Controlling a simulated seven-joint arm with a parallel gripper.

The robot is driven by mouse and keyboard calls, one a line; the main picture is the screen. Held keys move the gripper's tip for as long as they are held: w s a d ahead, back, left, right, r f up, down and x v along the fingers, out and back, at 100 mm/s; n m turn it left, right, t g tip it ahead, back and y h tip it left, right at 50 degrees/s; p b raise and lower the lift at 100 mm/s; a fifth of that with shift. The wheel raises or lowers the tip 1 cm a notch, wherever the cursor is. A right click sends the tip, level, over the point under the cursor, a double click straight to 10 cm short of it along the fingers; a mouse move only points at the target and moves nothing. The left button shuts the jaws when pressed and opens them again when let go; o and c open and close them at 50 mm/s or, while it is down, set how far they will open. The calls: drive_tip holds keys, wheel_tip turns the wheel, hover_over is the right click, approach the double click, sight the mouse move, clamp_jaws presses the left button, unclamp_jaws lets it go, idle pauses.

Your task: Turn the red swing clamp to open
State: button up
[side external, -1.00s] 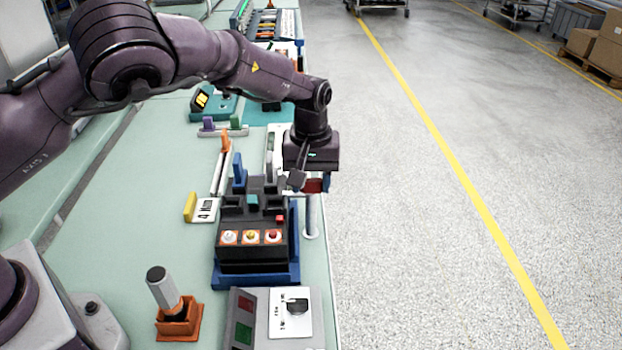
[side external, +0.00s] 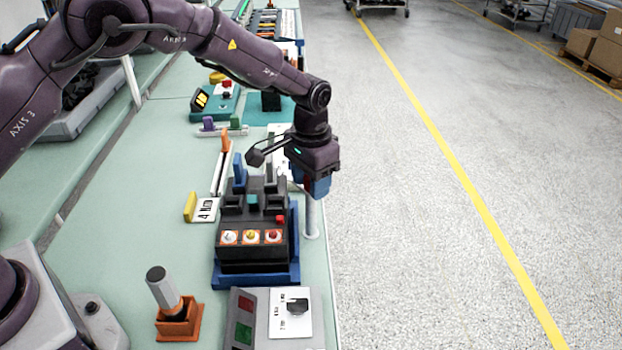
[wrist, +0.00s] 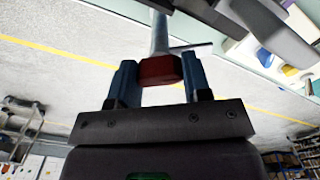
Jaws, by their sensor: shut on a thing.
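The red swing clamp (wrist: 160,70) shows in the wrist view as a red block between my blue fingertips, with a grey shaft running away from it. My gripper (wrist: 160,82) is shut on this red block, with a finger on each side. In the side view my gripper (side external: 317,187) points down at the right edge of the bench. It mostly hides the clamp there, and the grey post (side external: 311,218) stands below it.
A black breaker unit with three buttons (side external: 251,237) stands on a blue base (side external: 256,278) just left of the post. A grey panel with a black knob (side external: 291,312) lies in front. An orange holder (side external: 179,322) stands front left. Open floor (side external: 440,200) lies to the right.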

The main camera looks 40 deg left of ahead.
drive_tip(key=m, duration=0.6)
drive_tip(key=shift+r+m, duration=0.1)
drive_tip(key=shift+m, duration=0.3)
idle(0.4)
drive_tip(key=o, duration=0.6)
drive_tip(key=shift+o, duration=0.2)
wheel_tip(320, 180, up, 13)
